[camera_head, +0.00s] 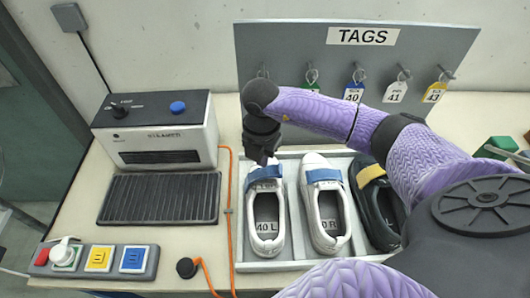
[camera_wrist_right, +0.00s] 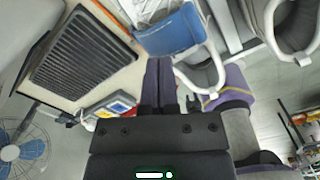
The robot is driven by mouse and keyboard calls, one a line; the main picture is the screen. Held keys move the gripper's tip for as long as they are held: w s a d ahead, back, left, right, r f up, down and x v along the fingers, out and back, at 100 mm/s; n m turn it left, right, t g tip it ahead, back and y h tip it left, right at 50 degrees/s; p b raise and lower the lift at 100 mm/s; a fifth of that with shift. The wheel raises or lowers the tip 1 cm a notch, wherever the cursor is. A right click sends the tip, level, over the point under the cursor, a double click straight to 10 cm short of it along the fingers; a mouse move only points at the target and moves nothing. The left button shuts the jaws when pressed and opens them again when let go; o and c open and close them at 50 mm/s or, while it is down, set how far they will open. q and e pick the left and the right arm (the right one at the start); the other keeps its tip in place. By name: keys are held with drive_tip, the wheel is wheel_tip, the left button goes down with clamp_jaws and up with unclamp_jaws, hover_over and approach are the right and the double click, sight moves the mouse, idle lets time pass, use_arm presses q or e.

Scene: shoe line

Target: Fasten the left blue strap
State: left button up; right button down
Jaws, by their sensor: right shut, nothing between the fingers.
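The left white shoe (camera_head: 266,238), marked 40 L, lies in a shallow tray (camera_head: 283,267). Its blue strap (camera_head: 265,174) crosses the upper part of the shoe; whether it is pressed flat cannot be told. My right gripper (camera_head: 264,159) is at the toe end of this shoe, just above or at the strap's far edge. In the right wrist view the shut, empty fingers (camera_wrist_right: 160,62) point towards the blue strap (camera_wrist_right: 166,30); contact is unclear. The right shoe (camera_head: 328,237), marked 40 R, lies beside it with its own blue strap (camera_head: 323,176). My left gripper is not in view.
A dark shoe with a yellow strap (camera_head: 371,175) lies right of the white pair, partly behind my arm. A steamer (camera_head: 158,130) with a black ribbed plate stands left. An orange cable (camera_head: 230,200) runs beside the tray. The tag board (camera_head: 300,60) stands behind.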

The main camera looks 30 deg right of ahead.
sight(262, 172)
drive_tip(key=shift+f+b, duration=0.75)
drive_tip(key=shift+f, duration=0.3)
drive_tip(key=shift+f+b, duration=0.4)
drive_tip(key=shift+f, duration=0.1)
drive_tip(key=shift+f+b, duration=0.35)
drive_tip(key=shift+f, duration=0.15)
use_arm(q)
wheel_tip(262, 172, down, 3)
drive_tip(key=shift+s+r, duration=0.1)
use_arm(e)
drive_tip(key=shift+r, duration=0.1)
use_arm(q)
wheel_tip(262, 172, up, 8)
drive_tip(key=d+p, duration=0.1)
drive_tip(key=p, duration=0.7)
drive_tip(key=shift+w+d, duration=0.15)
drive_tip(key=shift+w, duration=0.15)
use_arm(e)
wheel_tip(262, 172, up, 9)
